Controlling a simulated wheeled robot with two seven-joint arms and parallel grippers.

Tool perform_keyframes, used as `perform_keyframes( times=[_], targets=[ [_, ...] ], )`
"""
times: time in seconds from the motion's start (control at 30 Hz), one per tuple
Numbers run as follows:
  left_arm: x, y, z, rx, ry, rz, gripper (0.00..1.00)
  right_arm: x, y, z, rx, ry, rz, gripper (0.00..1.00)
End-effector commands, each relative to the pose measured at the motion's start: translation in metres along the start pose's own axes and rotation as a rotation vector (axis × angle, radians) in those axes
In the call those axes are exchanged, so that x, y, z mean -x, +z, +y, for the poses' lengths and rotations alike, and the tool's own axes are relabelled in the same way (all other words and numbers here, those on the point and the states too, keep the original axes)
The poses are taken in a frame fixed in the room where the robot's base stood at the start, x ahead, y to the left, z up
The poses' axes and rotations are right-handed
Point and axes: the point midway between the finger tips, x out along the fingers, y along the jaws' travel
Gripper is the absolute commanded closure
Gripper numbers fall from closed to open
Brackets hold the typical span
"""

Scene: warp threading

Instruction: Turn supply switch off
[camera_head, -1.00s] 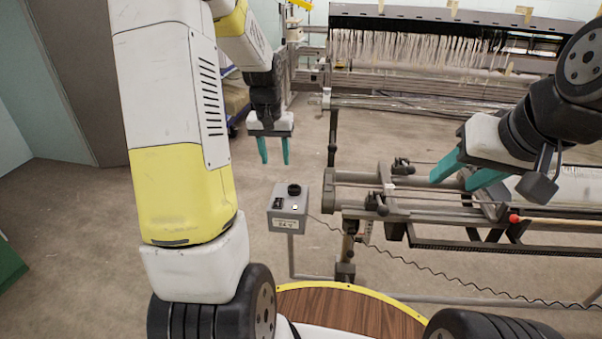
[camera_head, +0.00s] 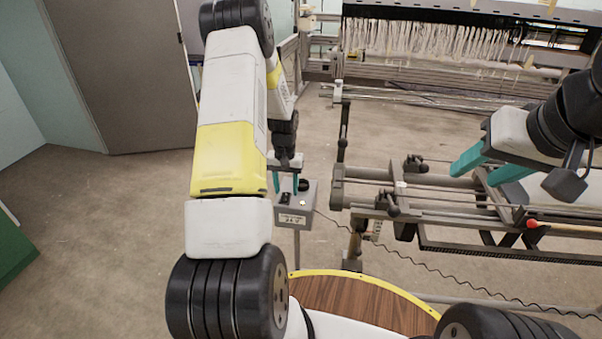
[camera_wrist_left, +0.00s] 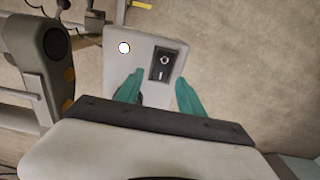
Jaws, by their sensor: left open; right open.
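The grey control box (camera_head: 296,214) stands on a thin post, with a black rocker switch (camera_wrist_left: 163,63), marked with a circle and a bar, on its top face. A round white button (camera_wrist_left: 124,47) sits beside the switch. A black knob (camera_head: 303,185) is also on the box. My left gripper (camera_head: 286,184) is open over the box; in the left wrist view its teal fingers (camera_wrist_left: 157,86) appear on either side of the switch. I cannot tell whether they touch the box. My right gripper (camera_head: 488,170) is open and empty over the loom frame at the right.
The loom (camera_head: 430,45) with white threads spans the back, and its metal beams (camera_head: 440,200) extend right of the box. A coiled black cable (camera_head: 400,256) runs from the box.

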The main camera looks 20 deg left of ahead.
Motion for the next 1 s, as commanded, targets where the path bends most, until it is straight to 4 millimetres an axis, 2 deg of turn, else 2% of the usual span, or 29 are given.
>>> perform_keyframes(
  times=[0.33,0.5,0.57,0.77,1.0],
  targets=[
    [-0.0048,-0.0003,-0.0001,0.0,0.0,0.001,0.56,0.0,0.0,0.0,0.0,0.0,0.0,0.52],
    [-0.0046,-0.0002,0.0,0.0,0.0,0.001,0.9,0.0,0.0,0.0,0.0,0.0,0.0,0.52],
    [-0.0046,-0.0002,0.0,0.0,0.0,0.001,1.0,0.0,0.0,0.0,0.0,0.0,0.0,0.52],
    [-0.0041,0.0009,0.0,-0.001,-0.001,0.013,1.0,0.0,0.0,0.0,0.0,0.0,0.0,0.52],
    [-0.0028,0.0046,0.0006,-0.002,0.0,0.123,1.0,0.0,0.0,0.0,0.0,0.0,0.0,0.52]
  ],
)
